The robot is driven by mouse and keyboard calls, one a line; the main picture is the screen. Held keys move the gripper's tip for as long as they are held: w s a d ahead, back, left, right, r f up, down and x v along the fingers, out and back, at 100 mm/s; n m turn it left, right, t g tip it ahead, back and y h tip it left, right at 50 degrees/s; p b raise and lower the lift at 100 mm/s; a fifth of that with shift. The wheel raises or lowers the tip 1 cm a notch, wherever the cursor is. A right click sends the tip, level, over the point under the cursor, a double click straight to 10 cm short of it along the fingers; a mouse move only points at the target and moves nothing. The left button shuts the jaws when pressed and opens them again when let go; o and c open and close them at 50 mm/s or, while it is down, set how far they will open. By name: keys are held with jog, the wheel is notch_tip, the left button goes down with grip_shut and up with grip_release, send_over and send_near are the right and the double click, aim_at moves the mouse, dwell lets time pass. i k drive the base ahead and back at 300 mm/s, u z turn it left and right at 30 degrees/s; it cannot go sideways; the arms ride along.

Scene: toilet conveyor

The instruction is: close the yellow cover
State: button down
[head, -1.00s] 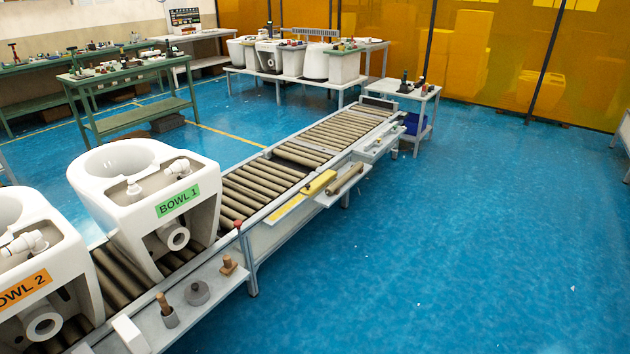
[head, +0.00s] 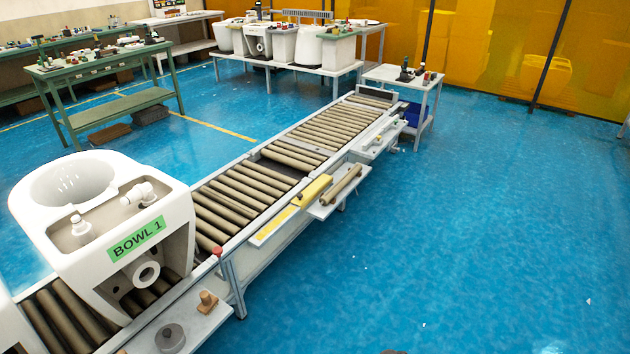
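A yellow cover (head: 312,190) lies on the side ledge of the roller conveyor, near the middle of the picture. It is a narrow raised block. A flat yellow strip (head: 274,225) lies on the ledge to its lower left. Whether the cover is open or shut is too small to tell. My gripper is not in view.
The roller conveyor (head: 235,206) runs from lower left to the back. A white toilet bowl marked BOWL 1 (head: 165,215) sits on it. A loose roller (head: 341,184) lies on a side shelf beside the cover. The blue floor (head: 450,240) to the right is clear.

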aim_at(312, 187)
jog(key=u, duration=0.1)
jog(key=i, duration=0.8)
jog(key=u, duration=0.85)
jog(key=i, duration=0.8)
jog(key=u, duration=0.55)
